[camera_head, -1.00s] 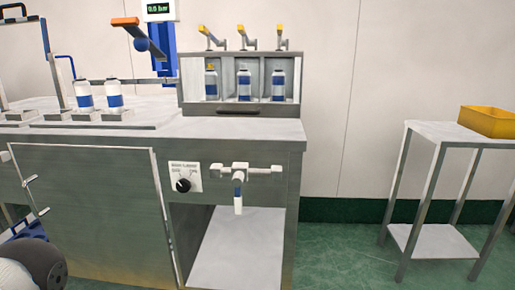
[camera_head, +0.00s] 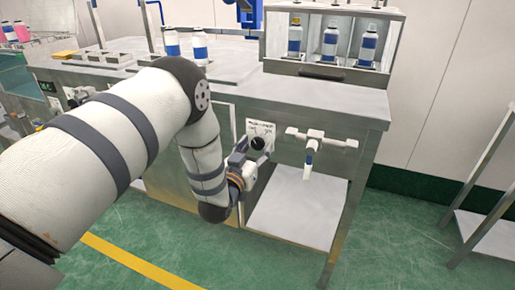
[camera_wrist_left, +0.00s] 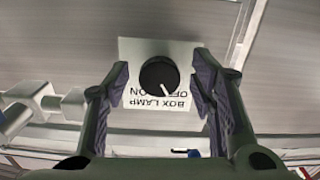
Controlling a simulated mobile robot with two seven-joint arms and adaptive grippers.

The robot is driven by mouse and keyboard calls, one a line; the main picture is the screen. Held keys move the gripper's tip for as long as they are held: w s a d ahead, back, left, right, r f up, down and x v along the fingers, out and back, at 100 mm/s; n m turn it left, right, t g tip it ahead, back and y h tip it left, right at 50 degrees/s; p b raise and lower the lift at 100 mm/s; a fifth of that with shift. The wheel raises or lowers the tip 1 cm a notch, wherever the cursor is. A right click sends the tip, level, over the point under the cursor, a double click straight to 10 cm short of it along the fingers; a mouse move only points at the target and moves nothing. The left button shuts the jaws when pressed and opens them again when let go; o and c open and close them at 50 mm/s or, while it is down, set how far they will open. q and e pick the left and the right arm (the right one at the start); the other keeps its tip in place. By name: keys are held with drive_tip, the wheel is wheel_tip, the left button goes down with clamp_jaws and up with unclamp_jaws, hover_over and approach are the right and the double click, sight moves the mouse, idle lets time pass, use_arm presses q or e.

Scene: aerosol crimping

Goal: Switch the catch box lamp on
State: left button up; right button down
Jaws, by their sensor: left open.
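The box lamp switch is a round black knob (camera_head: 258,143) on a white label plate (camera_head: 268,129) on the bench front. In the left wrist view the knob (camera_wrist_left: 157,74) has a white pointer mark, and the plate (camera_wrist_left: 135,52) reads BOX LAMP, OFF, ON upside down. The pointer is on the OFF side. My left gripper (camera_head: 249,158) is at the plate. In the left wrist view its open fingers (camera_wrist_left: 160,80) stand either side of the knob; I cannot tell whether they touch it. The open catch box (camera_head: 295,208) is below right. My right gripper is not in view.
A white valve fitting with a downward nozzle (camera_head: 310,152) sticks out just right of the switch. A glass-fronted rack (camera_head: 330,76) with bottles stands on the bench (camera_head: 230,85). A side table (camera_head: 490,228) stands at the right, with clear green floor between.

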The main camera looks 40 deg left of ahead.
use_arm(q)
drive_tip(key=shift+w+a, duration=0.1)
drive_tip(key=shift+w, duration=0.3)
drive_tip(key=shift+c, duration=0.2)
drive_tip(key=c, duration=1.1)
drive_tip(key=shift+c, duration=0.2)
drive_tip(key=shift+m, duration=0.3)
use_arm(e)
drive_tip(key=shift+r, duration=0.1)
use_arm(q)
drive_tip(key=shift+r+m+p, duration=0.1)
drive_tip(key=shift+m+p, duration=0.4)
drive_tip(key=shift+m, duration=0.5)
drive_tip(key=m, duration=0.3)
drive_tip(key=shift+m+p, duration=0.4)
drive_tip(key=m, duration=0.5)
drive_tip(key=shift+s+a, duration=0.1)
drive_tip(key=shift+a, duration=0.05)
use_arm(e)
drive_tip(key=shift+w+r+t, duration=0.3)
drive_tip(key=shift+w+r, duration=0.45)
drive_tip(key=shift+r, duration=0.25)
use_arm(q)
drive_tip(key=shift+m, duration=0.4)
